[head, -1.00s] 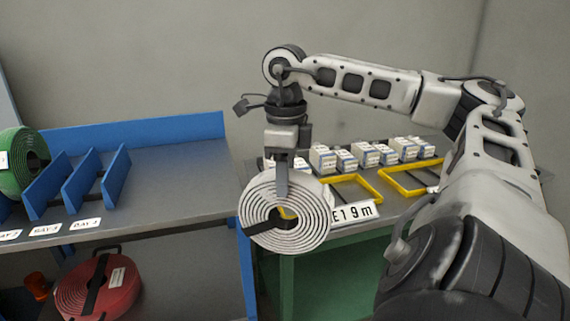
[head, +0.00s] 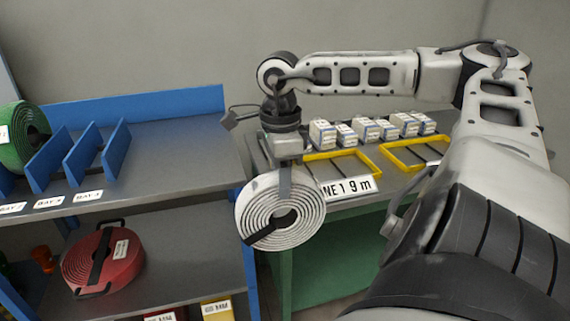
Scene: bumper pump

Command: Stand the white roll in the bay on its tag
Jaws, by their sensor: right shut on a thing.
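The white roll (head: 307,232), a coiled hose with a black strap, hangs upright from my right gripper (head: 285,190), which is shut on its top edge. It is in the air in front of the gap between the blue rack and the green table. A tag (head: 345,188) reading "NE 19 m" shows just right of the roll, partly covered by it. Bays between blue dividers (head: 80,168) are on the rack's upper shelf at the left, with bay labels (head: 48,202) along the front edge. My left gripper is not in view.
A green roll (head: 20,140) stands at the rack's far left. A red roll (head: 103,262) lies on the lower shelf. The upper shelf (head: 180,170) is bare right of the dividers. Small boxes (head: 366,130) and yellow frames (head: 410,152) are on the right table.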

